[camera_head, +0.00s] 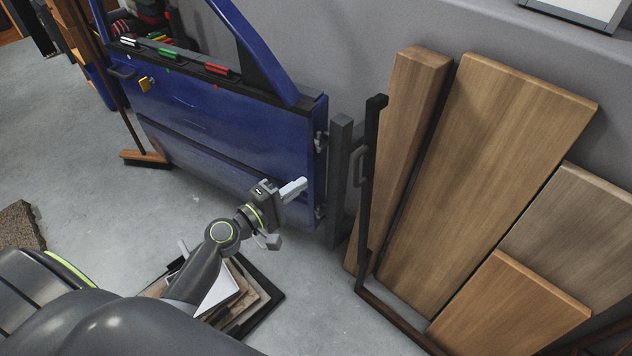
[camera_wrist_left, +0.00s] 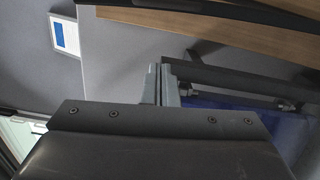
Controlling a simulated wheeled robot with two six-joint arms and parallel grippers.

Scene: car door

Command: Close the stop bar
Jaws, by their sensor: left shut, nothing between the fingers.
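A dark upright bar with a small handle, which looks like the stop bar (camera_head: 369,150), stands at the left front of the plank rack in the head view. Its lower end meets the rack's floor rail. A dark strip crosses the top of the left wrist view; I cannot tell if it is this bar. My left gripper (camera_head: 299,187) is shut and empty, in front of the blue door's hinge side and left of the bar, apart from it. Its fingers (camera_wrist_left: 166,72) show together in the wrist view. My right gripper is not in view.
The blue car door (camera_head: 220,130) stands beside a grey post (camera_head: 338,185). Several wooden planks (camera_head: 490,150) lean on the wall in the rack. A low dark stand with boards (camera_head: 262,305) lies under my left arm. A broom (camera_head: 145,157) stands at left. Open floor (camera_head: 315,300) lies between.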

